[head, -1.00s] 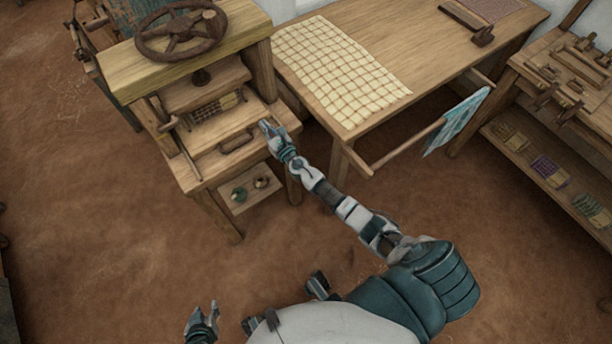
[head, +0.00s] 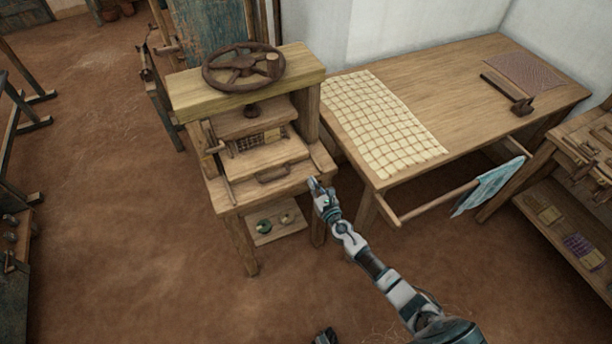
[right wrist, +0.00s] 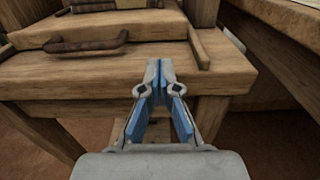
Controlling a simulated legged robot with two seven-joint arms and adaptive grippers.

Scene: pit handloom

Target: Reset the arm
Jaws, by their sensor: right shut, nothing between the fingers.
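My right gripper (head: 314,186) is at the front right corner of the wooden press (head: 245,201). In the right wrist view the gripper (right wrist: 159,68) is shut with nothing between its fingertips, in front of the press's front edge (right wrist: 220,82). The press's curved handle (head: 273,174) lies to the left of the gripper and apart from it; it also shows in the right wrist view (right wrist: 85,47).
A rusty handwheel (head: 240,66) tops the press. A table with a checked cloth (head: 380,122) stands to the right, with a blue cloth (head: 490,185) on its front rail. A shelf unit (head: 560,215) stands at far right. The floor in front is open.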

